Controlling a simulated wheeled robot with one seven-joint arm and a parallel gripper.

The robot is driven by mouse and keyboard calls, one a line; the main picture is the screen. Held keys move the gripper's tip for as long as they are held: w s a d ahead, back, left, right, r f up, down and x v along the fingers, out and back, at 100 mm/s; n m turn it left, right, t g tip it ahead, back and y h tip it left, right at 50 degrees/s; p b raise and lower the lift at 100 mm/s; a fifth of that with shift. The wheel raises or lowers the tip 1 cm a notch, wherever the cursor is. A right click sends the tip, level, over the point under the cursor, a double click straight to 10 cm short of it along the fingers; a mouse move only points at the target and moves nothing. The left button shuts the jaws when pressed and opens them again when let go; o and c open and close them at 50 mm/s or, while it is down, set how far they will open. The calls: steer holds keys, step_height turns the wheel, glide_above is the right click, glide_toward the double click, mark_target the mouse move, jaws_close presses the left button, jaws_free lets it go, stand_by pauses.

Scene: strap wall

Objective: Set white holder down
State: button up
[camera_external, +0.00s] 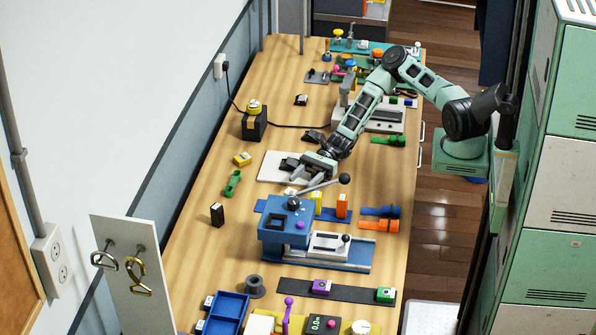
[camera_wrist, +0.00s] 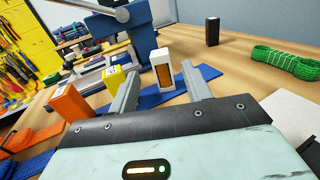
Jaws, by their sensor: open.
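A small white holder (camera_wrist: 162,70) with an orange-brown front stands upright on a blue strip (camera_wrist: 205,72) in the wrist view. It appears between the fingertips of my gripper (camera_wrist: 159,72), a little beyond them. The fingers are spread and hold nothing. In the external view my gripper (camera_external: 306,174) is low over the table, close to the near end of the white board (camera_external: 272,170). The white holder (camera_external: 290,191) is small there, just in front of the fingers. I cannot see whether either finger touches it.
A yellow block (camera_wrist: 117,78) and an orange block (camera_wrist: 68,105) stand left of the holder in the wrist view. A blue vise (camera_external: 287,222) with a lever stands close ahead. A black block (camera_wrist: 212,32) and green rope bundle (camera_wrist: 285,62) are to the right, with bare wood between.

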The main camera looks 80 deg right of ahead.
steer(key=shift+b+v, duration=0.35)
steer(key=shift+v, duration=1.75)
